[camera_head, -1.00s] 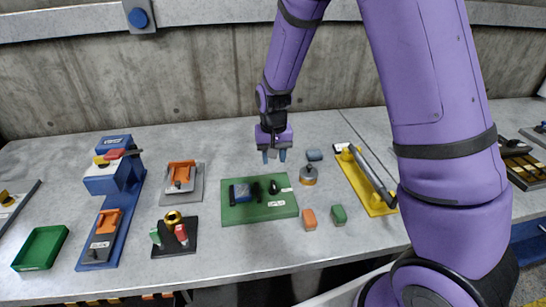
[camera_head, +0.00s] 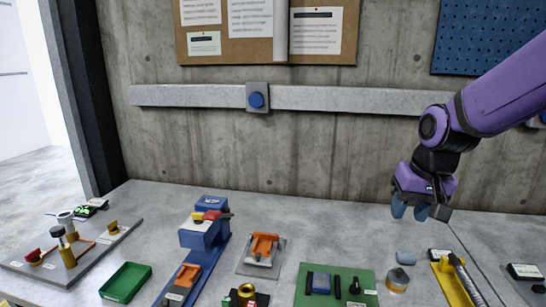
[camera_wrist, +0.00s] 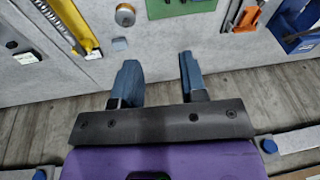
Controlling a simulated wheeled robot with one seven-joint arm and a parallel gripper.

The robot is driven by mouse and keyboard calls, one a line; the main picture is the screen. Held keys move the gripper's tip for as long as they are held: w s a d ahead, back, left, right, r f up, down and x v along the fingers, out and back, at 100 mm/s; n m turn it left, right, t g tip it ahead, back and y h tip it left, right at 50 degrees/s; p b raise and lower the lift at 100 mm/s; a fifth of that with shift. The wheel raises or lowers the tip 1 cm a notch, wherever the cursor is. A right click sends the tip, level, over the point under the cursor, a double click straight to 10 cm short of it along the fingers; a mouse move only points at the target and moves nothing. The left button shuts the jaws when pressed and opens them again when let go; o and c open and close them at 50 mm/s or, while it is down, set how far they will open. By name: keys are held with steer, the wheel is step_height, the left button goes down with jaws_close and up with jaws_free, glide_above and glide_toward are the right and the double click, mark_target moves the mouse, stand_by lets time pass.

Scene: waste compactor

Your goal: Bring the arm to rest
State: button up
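My purple arm reaches in from the right in the head view. My gripper (camera_head: 420,211) hangs above the back of the grey workbench (camera_head: 330,222), fingers pointing down. In the wrist view its two blue fingers (camera_wrist: 160,75) are spread apart with nothing between them. A blue-grey block (camera_head: 406,257) and a round grey and orange piece (camera_head: 398,278) lie on the bench below and in front of it. They also show ahead of the fingers in the wrist view.
A yellow fixture with a long bar (camera_head: 455,280) and a green board (camera_head: 335,287) are nearby. A blue press (camera_head: 203,240), an orange fixture (camera_head: 263,250) and a green tray (camera_head: 126,282) stand farther left. The concrete wall (camera_head: 300,150) is behind.

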steer(key=s+d+r+t, duration=0.1)
steer(key=s+r, duration=0.3)
steer(key=s, duration=0.4)
steer(key=s+d+r+n+t+h, duration=0.1)
steer(key=s+d+r, duration=0.1)
steer(key=s+r, duration=0.3)
steer(key=s, duration=0.4)
steer(key=shift+s+d+t, duration=0.15)
steer(key=shift+s+t, duration=0.05)
steer(key=shift+t, duration=0.2)
